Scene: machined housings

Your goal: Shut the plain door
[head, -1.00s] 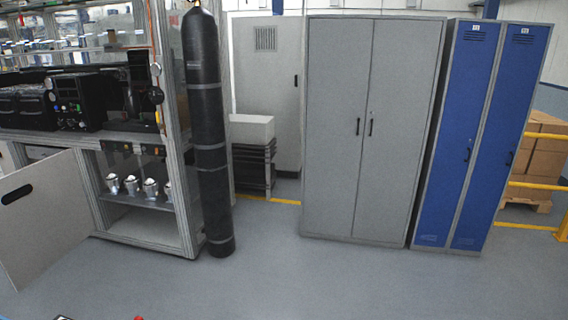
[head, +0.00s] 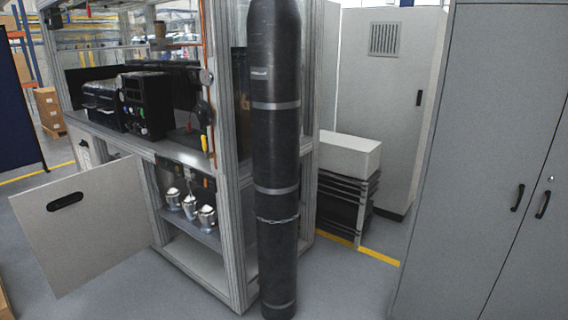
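The plain door (head: 95,228) is a pale, flat panel with a dark oval hand slot near its upper left corner. It stands wide open, swung out to the left from the lower part of the workbench frame (head: 234,240). The open compartment beside it shows a shelf (head: 207,238) with several metal housings (head: 206,217) on it. Neither of my grippers is in view.
A tall black cylinder (head: 275,150) stands at the bench's right corner. A grey cabinet (head: 480,170) is at the right, and a stacked cart (head: 345,190) stands behind. Grey floor (head: 130,290) is clear in front of the door and bench.

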